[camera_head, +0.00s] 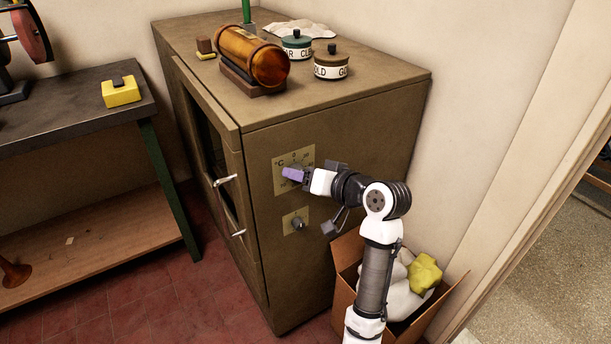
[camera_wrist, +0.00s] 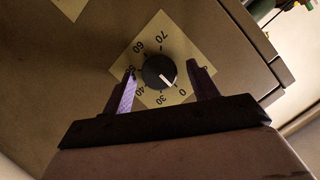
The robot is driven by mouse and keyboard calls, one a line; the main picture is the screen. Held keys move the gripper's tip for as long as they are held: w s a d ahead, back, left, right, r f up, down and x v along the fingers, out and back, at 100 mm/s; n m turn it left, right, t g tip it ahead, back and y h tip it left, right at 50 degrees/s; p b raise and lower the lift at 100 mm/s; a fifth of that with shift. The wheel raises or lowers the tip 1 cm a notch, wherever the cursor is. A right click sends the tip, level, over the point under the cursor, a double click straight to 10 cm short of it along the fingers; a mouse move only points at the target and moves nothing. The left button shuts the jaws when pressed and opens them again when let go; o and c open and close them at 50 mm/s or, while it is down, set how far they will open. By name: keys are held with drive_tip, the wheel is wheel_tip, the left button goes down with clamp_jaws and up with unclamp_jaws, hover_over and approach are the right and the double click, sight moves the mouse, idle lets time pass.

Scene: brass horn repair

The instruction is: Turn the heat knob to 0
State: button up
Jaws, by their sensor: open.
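The heat knob (camera_wrist: 159,71) is a round black knob with a white pointer line. It sits on a cream dial plate (camera_wrist: 178,95) with numbers around it. In the wrist view the pointer aims towards the 0 mark, perhaps slightly to its 30 side. My gripper (camera_wrist: 161,73) is open, its purple fingers on either side of the knob with a gap to each. Whether the tips reach the knob's depth is not clear. In the head view, my gripper (camera_head: 293,174) is at the cabinet's upper dial plate (camera_head: 294,158) and hides the knob.
The brown cabinet (camera_head: 350,120) carries an amber cylinder (camera_head: 252,56) and two labelled jars on top. A second, lower knob (camera_head: 297,223) is on the same face. A cardboard box (camera_head: 343,285) with crumpled contents stands beside my arm. The cabinet door has protruding handles.

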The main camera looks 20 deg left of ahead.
drive_tip(key=v, duration=1.4)
drive_tip(key=shift+b, duration=0.4)
drive_tip(key=shift+a+f, duration=0.1)
